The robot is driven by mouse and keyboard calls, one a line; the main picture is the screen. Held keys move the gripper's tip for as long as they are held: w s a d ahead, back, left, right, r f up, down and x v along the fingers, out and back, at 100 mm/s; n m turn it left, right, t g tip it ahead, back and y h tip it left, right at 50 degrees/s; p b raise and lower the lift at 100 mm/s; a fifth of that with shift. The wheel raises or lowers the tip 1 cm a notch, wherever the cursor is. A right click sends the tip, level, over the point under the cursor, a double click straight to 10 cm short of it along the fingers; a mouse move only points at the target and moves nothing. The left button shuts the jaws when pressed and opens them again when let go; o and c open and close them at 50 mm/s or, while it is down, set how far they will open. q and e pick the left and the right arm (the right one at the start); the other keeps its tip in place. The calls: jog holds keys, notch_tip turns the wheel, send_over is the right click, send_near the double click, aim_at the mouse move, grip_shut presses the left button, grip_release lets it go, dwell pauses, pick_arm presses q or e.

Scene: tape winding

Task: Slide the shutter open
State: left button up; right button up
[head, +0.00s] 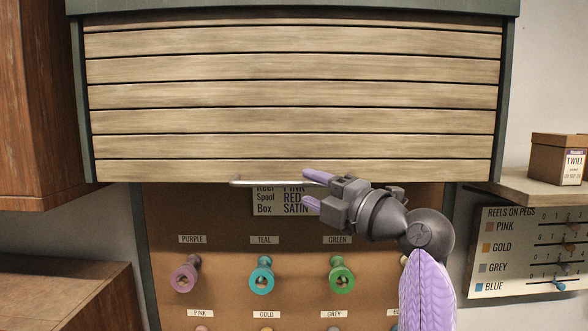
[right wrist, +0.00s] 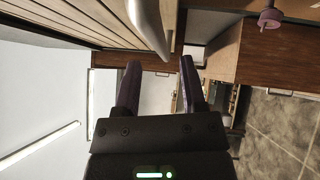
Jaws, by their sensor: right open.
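The wooden slatted shutter (head: 290,96) covers the upper part of the cabinet in the head view, its bottom edge just above the pegs board. A pale metal bar handle (head: 250,181) runs along its bottom edge. The handle's right end is hidden behind the gripper. My left gripper is not in view.
Below the shutter, a board (head: 212,215) holds purple (head: 185,275), teal (head: 261,278) and green (head: 342,278) reels on pegs. A sign (head: 265,202) is partly hidden by my gripper. A brown box (head: 558,158) stands on the right shelf (head: 530,190). Wooden cabinets (head: 40,100) flank the left.

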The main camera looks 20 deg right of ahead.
aim_at(301, 186)
jog(key=p+x, duration=0.1)
jog(key=x, duration=0.3)
jog(key=shift+w+f, duration=0.1)
jog(key=shift+f, duration=0.05)
jog(key=shift+d, duration=0.1)
grip_shut()
jog(key=shift+f, duration=0.1)
dwell(1.0)
